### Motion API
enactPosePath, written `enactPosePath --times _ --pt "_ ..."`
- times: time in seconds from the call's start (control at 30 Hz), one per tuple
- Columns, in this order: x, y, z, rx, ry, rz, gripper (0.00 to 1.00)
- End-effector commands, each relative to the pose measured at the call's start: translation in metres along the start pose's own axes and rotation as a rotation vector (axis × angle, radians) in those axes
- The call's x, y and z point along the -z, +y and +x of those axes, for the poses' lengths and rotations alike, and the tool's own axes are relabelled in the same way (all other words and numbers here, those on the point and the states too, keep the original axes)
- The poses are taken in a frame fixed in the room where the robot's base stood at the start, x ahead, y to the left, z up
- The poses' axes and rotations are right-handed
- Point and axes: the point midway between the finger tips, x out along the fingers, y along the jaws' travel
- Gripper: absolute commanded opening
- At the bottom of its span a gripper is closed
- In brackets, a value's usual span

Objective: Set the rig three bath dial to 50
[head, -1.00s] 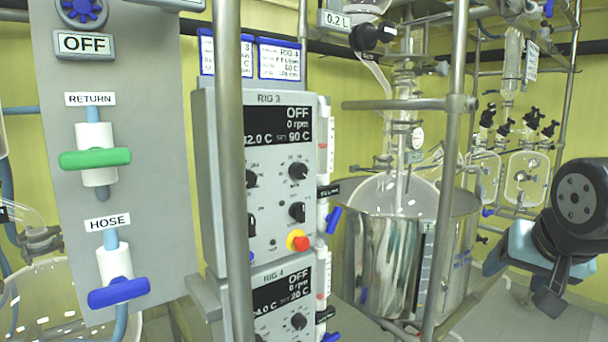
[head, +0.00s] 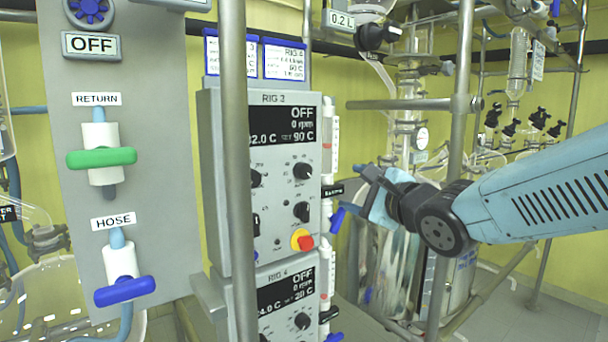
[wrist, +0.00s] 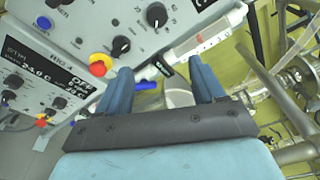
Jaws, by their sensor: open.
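The grey Rig 3 control box (head: 275,95) stands mid-left in the head view; its display reads OFF, 0 rpm and a set value of 90 C. Its right column has an upper black dial (head: 302,171) and a lower black dial (head: 301,211); I cannot read which is the bath dial. Left-hand dials are partly hidden by a pole. Two dials also show in the wrist view, one upper (wrist: 156,14) and one lower (wrist: 121,46). My gripper (head: 358,192) is open and empty, just right of the box, touching no dial. Its spread fingers show in the wrist view (wrist: 160,82).
A vertical steel pole (head: 237,150) crosses the box's left part. A red-and-yellow button (head: 302,240) sits under the dials. The Rig 4 box (head: 285,300) is below. White tubes with blue valve handles (head: 337,219) line the box's right edge. A steel bath stands behind my gripper.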

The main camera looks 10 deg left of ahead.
Motion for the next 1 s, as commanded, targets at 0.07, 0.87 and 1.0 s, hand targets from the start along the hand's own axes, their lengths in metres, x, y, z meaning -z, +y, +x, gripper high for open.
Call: enactPosePath --times 0.07,0.87,1.0 --pt "-0.01 0.003 0.005 0.006 -0.04 0.057 0.68" --pt "-0.025 0.002 0.093 0.012 -0.077 0.119 0.68" --pt "-0.027 0.002 0.114 0.011 -0.077 0.118 0.68"
